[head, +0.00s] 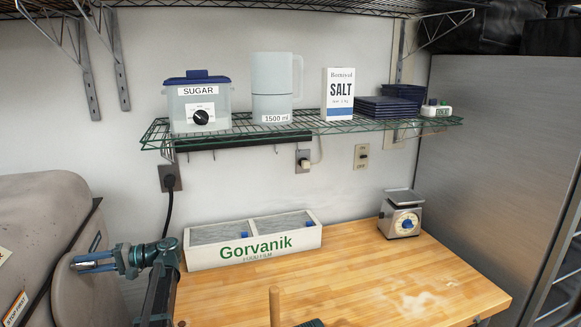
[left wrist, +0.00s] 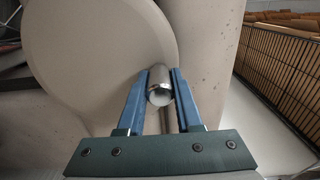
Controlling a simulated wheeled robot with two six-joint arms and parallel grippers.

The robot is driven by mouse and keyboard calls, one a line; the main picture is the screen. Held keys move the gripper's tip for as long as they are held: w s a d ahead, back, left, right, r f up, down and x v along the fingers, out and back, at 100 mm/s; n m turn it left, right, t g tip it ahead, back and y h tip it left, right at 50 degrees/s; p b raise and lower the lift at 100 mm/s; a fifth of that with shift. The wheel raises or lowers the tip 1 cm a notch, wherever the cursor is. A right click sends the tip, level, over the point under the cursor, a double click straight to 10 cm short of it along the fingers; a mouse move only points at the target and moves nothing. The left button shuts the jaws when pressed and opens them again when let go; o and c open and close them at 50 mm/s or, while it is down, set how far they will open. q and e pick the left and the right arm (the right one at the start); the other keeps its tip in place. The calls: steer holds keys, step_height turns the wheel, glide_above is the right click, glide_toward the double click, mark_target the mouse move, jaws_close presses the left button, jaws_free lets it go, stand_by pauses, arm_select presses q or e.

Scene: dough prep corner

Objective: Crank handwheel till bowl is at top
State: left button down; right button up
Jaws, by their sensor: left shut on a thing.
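The large beige mixer body (head: 45,225) fills the left of the head view. My left gripper (head: 82,262) reaches left to its side, with its blue fingers pointing at it. In the left wrist view my left gripper (left wrist: 160,100) is shut on a shiny metal handle (left wrist: 160,92), one finger on each side. Its round end faces the camera. A rounded beige surface (left wrist: 95,55) lies behind the handle. I cannot make out the handwheel's full shape, and the bowl does not show in either view. My right gripper does not show clearly.
A wooden table (head: 350,275) holds a white Gorvanik box (head: 200,258) and a kitchen scale (head: 402,214). A wooden peg (head: 275,305) stands at the front edge of view. The green wire shelf (head: 235,136) above holds sugar, a jug and salt. A steel cabinet (head: 500,150) stands right.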

arm_select(q)
steer(key=shift+w+f, duration=0.25)
steer(key=shift+w, duration=0.05)
steer(key=shift+w+a+f, duration=0.15)
steer(key=shift+w, duration=0.25)
steer(key=shift+w+a+f, duration=0.1)
steer(key=shift+w+f, duration=0.05)
steer(key=shift+w, duration=0.25)
steer(key=shift+w+a+f+b, duration=0.15)
steer(key=shift+w+f+b, duration=0.1)
steer(key=shift+w+b, duration=0.4)
steer(key=shift+f, duration=0.1)
